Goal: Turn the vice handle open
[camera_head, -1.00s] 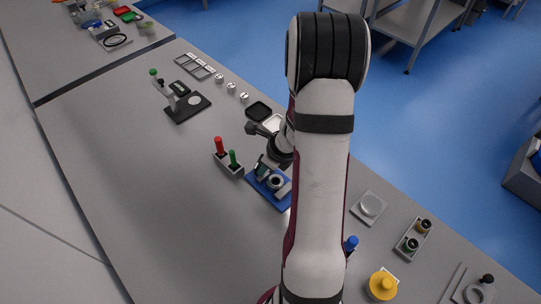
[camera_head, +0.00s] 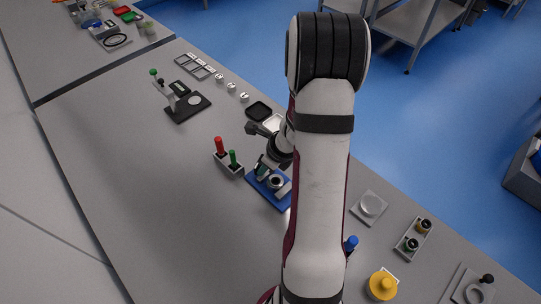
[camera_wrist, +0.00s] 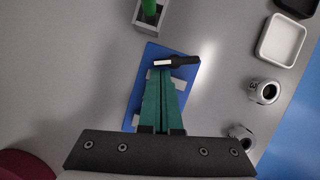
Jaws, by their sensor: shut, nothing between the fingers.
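The vice sits on a blue base plate (camera_head: 255,186), which also shows in the wrist view (camera_wrist: 190,85). In the wrist view the vice handle (camera_wrist: 184,60), a black grip with a pale end, lies across the far part of the plate. My gripper (camera_wrist: 163,73) has green fingers that are together and empty. Their tips point at the handle, close to its pale end; I cannot tell whether they touch it. The fingers hide much of the vice body, and pale parts of it show on both sides. In the head view my arm covers part of the vice.
A holder with a red and a green handle (camera_head: 232,158) stands close to the left of the vice. Black and white trays (camera_head: 259,111) lie beyond it. In the wrist view, round metal pieces (camera_wrist: 264,91) are at right. The table left of the holder is clear.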

